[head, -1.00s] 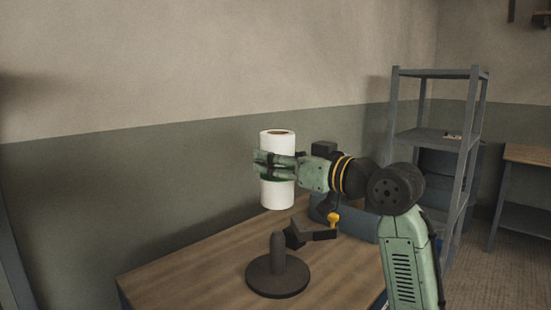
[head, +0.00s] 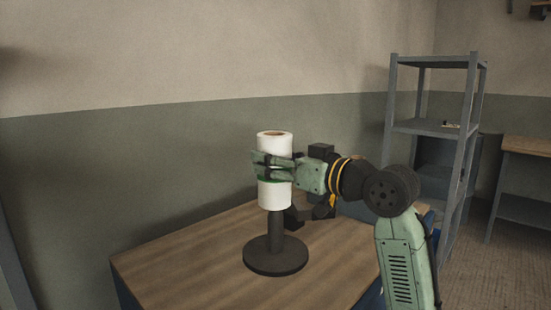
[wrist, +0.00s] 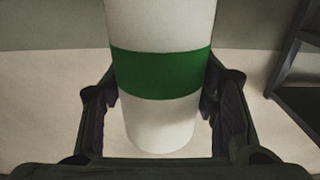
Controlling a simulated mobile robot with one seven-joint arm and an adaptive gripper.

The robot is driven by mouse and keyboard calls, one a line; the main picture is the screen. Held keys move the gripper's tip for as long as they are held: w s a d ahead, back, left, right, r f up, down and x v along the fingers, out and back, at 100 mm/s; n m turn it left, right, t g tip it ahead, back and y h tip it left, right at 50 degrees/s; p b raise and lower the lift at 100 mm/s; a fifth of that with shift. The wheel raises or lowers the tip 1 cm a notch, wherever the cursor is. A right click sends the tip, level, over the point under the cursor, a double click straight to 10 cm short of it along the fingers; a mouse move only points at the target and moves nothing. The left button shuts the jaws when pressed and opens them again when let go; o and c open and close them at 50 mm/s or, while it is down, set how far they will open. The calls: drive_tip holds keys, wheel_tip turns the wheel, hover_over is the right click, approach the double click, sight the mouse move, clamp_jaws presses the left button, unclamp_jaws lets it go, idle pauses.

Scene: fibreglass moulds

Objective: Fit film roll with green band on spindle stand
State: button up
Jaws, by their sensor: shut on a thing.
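The white film roll (head: 275,194) is upright in the head view, with a brown core opening at its top and a sliver of green at my fingers. In the wrist view its green band (wrist: 161,74) shows in full between the fingers. My gripper (head: 272,166) is shut on the roll around its middle, reaching in from the right. The dark spindle stand (head: 275,259) is on the table, a round base with an upright post. The roll's lower end appears in line with the post's top, which is not visible. I cannot tell whether the post has entered the core.
The wooden table (head: 190,262) is clear to the left of the stand. A dark angular object (head: 300,216) with a yellow part sits just behind and right of the stand, partly hidden by my arm. A grey shelf rack (head: 437,128) stands at the right.

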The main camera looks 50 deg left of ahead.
sight(275, 208)
drive_tip(key=shift+f+b, duration=1.5)
drive_tip(key=shift+f, duration=1)
drive_tip(key=shift+f, duration=0.2)
drive_tip(key=shift+f+b, duration=1.75)
drive_tip(key=shift+f, duration=0.95)
drive_tip(key=o, duration=1.6)
drive_tip(key=shift+o, duration=0.2)
drive_tip(key=w+d, duration=0.1)
drive_tip(key=d, duration=1.1)
drive_tip(key=shift+w, duration=0.2)
